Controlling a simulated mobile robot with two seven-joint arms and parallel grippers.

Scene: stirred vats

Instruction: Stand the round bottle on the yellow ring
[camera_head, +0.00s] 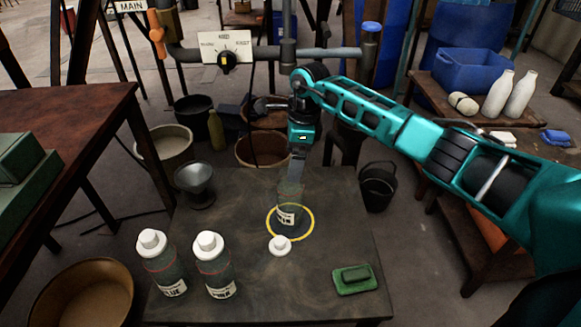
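A clear, see-through bottle with a white label (286,216), which looks like the round bottle, is upright inside the yellow ring (313,222) on the dark table. Whether its base touches the table is hard to tell. My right gripper (296,178) comes down from above, with its silver fingers at the bottle's top. The fingers are seen nearly edge-on, so their gap and any hold on the bottle are unclear. My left gripper is not in view.
A white cap (280,245) lies just in front of the ring. Two white-capped bottles (160,262) (213,264) stand at the table's front left. A dark cup (196,184) is at the back left, a green sponge dish (355,279) at the front right.

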